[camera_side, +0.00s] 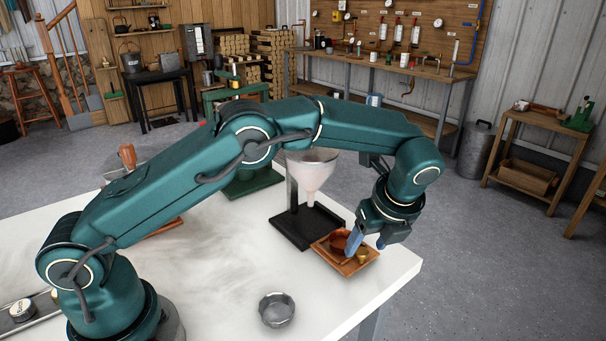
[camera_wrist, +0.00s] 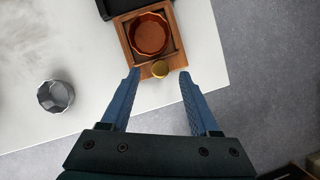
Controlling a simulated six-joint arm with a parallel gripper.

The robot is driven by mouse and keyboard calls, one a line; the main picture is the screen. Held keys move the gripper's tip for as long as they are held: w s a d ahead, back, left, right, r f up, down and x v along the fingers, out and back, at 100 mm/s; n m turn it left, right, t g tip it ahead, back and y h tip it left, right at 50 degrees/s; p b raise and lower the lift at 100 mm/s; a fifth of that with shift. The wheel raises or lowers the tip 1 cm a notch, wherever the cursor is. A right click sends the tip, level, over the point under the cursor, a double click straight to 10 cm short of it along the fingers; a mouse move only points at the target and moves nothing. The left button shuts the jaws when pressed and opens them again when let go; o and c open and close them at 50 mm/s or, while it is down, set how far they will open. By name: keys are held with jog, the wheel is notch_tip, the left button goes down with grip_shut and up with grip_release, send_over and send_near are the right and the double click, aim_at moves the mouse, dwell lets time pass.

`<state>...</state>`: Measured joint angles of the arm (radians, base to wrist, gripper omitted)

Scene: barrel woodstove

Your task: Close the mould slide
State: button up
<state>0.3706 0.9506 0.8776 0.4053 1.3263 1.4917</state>
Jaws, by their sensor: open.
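The mould slide is a square wooden tray (camera_side: 330,258) near the table's right corner. It also shows in the wrist view (camera_wrist: 124,38). A round copper-coloured mould (camera_wrist: 150,35) sits in it, partly hidden by my gripper in the side view (camera_side: 338,241). A small brass knob (camera_wrist: 160,69) is on the slide's near edge in the wrist view. My gripper (camera_wrist: 159,76) is open, with blue fingertips either side of the knob; I cannot tell if they touch it. The gripper points down over the slide in the side view (camera_side: 366,246).
The black base (camera_side: 297,228) of a stand lies beside the slide, under a pale funnel (camera_side: 312,172). A grey faceted cup (camera_side: 276,310) stands apart on the white table (camera_side: 225,265). The table edge is close to the slide.

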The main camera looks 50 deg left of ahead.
jog(key=shift+x, duration=0.9)
grip_shut()
jog(key=shift+r, duration=0.1)
dwell(0.7)
